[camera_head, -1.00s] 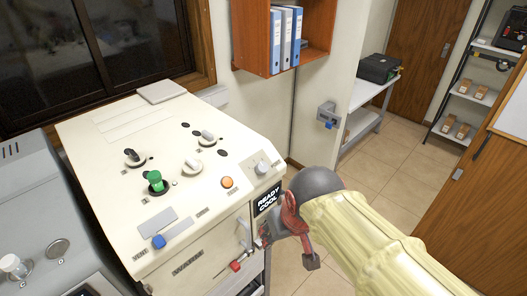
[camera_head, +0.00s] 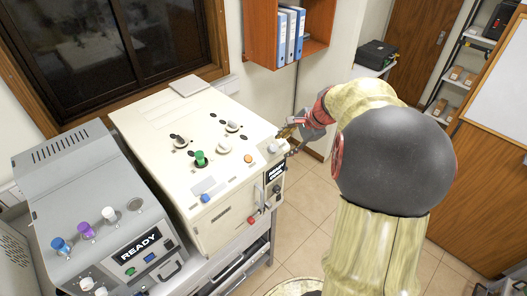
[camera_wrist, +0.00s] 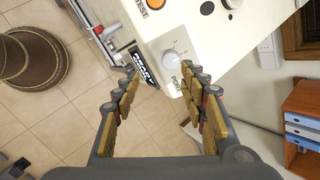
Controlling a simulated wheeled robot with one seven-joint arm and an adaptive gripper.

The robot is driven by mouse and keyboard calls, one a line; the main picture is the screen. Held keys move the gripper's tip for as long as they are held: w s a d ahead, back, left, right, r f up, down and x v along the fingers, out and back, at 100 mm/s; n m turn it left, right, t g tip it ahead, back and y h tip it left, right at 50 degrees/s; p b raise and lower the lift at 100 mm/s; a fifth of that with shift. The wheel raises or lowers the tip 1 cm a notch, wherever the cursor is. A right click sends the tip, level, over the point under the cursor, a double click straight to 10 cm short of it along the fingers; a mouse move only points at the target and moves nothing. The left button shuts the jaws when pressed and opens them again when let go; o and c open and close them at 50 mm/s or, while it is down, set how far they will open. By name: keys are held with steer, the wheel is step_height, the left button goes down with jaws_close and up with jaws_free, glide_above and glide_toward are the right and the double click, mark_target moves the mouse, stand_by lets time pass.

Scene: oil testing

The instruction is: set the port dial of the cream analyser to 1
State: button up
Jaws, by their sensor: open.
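The cream analyser (camera_head: 150,133) stands in the middle of the head view, with a sloping top full of knobs. Its port dial is a pale round knob (camera_head: 273,147) near the right edge of the top. In the wrist view the dial (camera_wrist: 173,58) shows near the upper middle, with a "PORT" label beside it; its setting is too small to read. My gripper (camera_head: 292,128) is beside the analyser's right edge, close to the dial. In the wrist view my gripper (camera_wrist: 160,72) is open and empty. The dial lies just beyond the fingertips, apparently untouched.
A black READY/COOL display (camera_wrist: 142,68) and an orange button (camera_head: 248,158) are near the dial. Black-based knobs and a green knob (camera_head: 200,157) stand on the top. A grey analyser (camera_head: 90,200) is at left. A shelf with blue binders (camera_head: 288,36) hangs behind.

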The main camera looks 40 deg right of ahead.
mark_target(274, 148)
steer(key=shift+m, duration=0.9)
steer(key=shift+w+a+f+p, duration=0.15)
steer(key=shift+w+f+p, duration=0.45)
steer(key=shift+w+f, duration=2.1)
steer(key=c, duration=0.3)
steer(key=c, duration=0.8)
jaws_close()
